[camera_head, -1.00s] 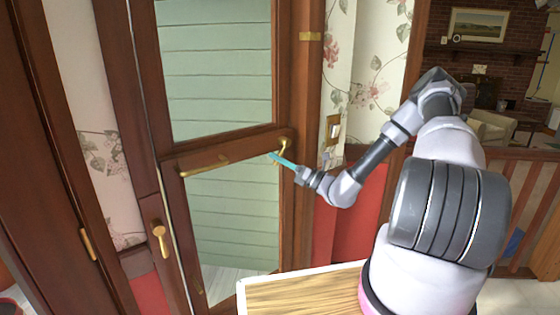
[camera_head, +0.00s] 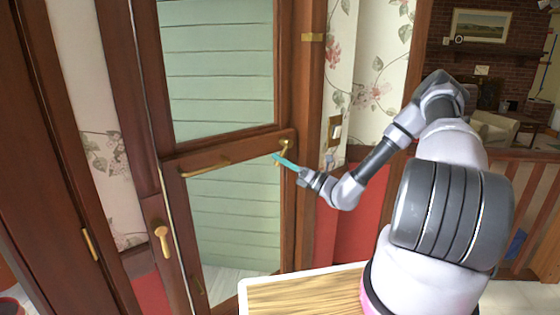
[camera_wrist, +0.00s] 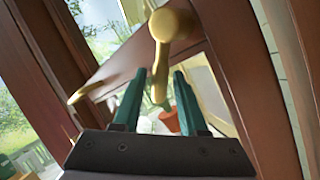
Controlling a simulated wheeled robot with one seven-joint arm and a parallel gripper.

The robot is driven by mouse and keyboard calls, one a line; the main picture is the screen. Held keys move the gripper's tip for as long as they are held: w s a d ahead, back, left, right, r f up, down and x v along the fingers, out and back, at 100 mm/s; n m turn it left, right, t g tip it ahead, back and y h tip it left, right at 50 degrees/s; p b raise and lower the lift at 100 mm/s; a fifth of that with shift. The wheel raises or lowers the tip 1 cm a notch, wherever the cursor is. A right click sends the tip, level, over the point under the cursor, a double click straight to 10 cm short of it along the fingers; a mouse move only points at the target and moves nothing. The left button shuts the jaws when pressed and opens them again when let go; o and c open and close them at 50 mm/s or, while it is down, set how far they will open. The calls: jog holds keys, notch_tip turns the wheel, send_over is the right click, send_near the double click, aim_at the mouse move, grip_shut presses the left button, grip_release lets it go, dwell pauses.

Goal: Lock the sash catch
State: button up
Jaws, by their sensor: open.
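The sash catch is a brass catch (camera_head: 286,146) at the right end of the wooden rail between two panes. In the wrist view its round brass boss (camera_wrist: 172,24) is at the top, and its lever (camera_wrist: 161,62) hangs down toward the space between the fingertips. My gripper (camera_head: 276,157) has teal fingers and is right by the catch. In the wrist view my gripper (camera_wrist: 160,76) is open, one finger on each side of the lever's line. I cannot tell whether either finger touches it.
A brass bar handle (camera_head: 205,167) is on the same rail to the left. Another brass handle (camera_head: 161,240) is on the left upright. A wooden-topped table (camera_head: 300,291) stands below my arm. Floral wallpaper and a switch plate (camera_head: 335,128) are right of the frame.

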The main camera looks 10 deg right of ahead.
jog(key=v, duration=1)
jog(key=shift+d, duration=0.1)
